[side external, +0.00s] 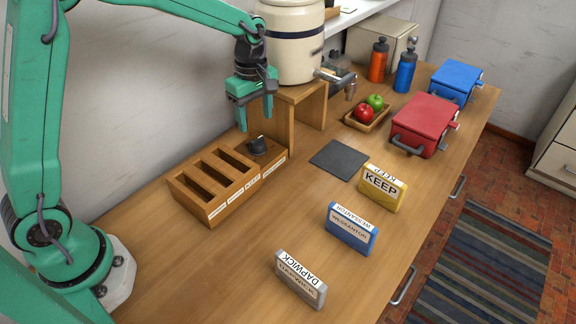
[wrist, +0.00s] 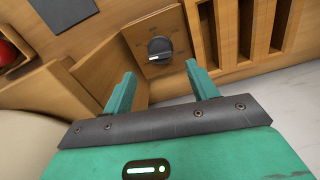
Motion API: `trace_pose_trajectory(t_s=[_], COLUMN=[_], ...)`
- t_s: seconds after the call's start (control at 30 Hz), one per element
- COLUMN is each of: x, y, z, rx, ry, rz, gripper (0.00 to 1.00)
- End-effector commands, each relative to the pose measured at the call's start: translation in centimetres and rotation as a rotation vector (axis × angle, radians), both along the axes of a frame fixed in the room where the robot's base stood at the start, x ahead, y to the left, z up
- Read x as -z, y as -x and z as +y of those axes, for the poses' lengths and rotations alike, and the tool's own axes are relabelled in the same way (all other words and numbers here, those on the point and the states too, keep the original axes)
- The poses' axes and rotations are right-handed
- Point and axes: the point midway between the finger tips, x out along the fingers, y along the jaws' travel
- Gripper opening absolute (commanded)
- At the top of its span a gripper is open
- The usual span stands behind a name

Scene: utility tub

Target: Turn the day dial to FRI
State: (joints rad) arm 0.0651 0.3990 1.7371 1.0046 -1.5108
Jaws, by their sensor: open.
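The day dial is a dark round knob (side external: 258,146) on the right end of the wooden slotted box (side external: 208,211). In the wrist view the dial (wrist: 160,49) shows near the top middle, with a pale pointer mark on its left side. Small day labels surround it, too small to read. My gripper (side external: 256,116) is green and hangs above the dial in the side view, apart from it. In the wrist view my gripper's two fingers (wrist: 162,92) are spread open and empty, with the dial beyond their tips.
A wooden stand (side external: 310,112) holding a cream dispenser (side external: 290,42) stands close behind and right of the dial. A dark mat (side external: 339,160) and three labelled blocks, yellow (side external: 382,190), blue (side external: 351,232) and grey (side external: 300,279), lie toward the front. A fruit tray (side external: 368,120) is farther right.

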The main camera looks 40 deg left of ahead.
Motion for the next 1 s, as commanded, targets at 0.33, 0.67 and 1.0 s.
trace_pose_trajectory(t_s=[0.33,0.67,1.0], x=[3.6,6.9,7.4], y=[0.1,0.1,0.0], z=[0.0,0.0,0.0], rx=[0.001,0.001,0.001], ry=[-0.001,0.000,0.000], rz=[0.005,0.003,0.001], gripper=[0.58,0.58,0.58])
